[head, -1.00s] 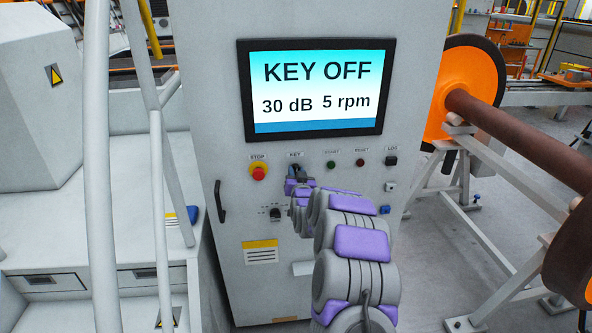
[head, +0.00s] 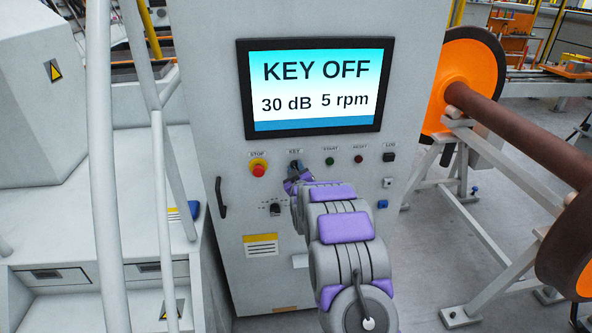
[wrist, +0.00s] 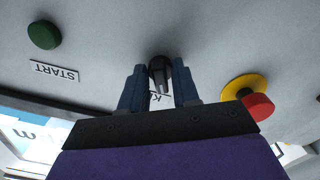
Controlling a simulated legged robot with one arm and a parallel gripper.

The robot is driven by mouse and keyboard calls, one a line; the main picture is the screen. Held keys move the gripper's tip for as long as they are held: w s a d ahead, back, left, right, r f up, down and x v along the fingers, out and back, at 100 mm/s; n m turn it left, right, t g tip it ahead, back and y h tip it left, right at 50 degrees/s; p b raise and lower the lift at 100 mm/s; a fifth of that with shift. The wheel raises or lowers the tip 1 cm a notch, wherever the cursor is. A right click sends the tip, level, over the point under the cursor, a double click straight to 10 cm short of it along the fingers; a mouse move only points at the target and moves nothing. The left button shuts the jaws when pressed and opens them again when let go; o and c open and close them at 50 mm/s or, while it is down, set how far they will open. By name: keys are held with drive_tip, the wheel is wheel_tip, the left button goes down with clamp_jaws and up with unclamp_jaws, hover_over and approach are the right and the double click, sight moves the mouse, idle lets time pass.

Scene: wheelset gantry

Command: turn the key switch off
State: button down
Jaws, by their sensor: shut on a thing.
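The key switch (head: 295,165) is on the front of the grey cabinet, below the screen and under a small KEY label. In the wrist view the dark key switch (wrist: 160,72) sits between the two blue fingers of my gripper (wrist: 159,84), which are shut on it. The wrist picture is upside down. In the head view my gripper (head: 293,178) is at the key switch, and my arm partly hides it from below. The screen (head: 315,85) reads KEY OFF, 30 dB, 5 rpm.
A red stop button (head: 259,169) on a yellow ring is left of the key. The green START button (head: 329,161) and dark red RESET button (head: 359,159) are to the right. A pale railing (head: 100,150) stands left. A wheelset axle (head: 515,135) on a stand is at the right.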

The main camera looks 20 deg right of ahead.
idle(0.5)
drive_tip(key=c, duration=1.1)
unclamp_jaws()
drive_tip(key=p+v, duration=0.1)
drive_tip(key=v, duration=1.6)
drive_tip(key=shift+s, duration=0.15)
drive_tip(key=shift+a, duration=0.1)
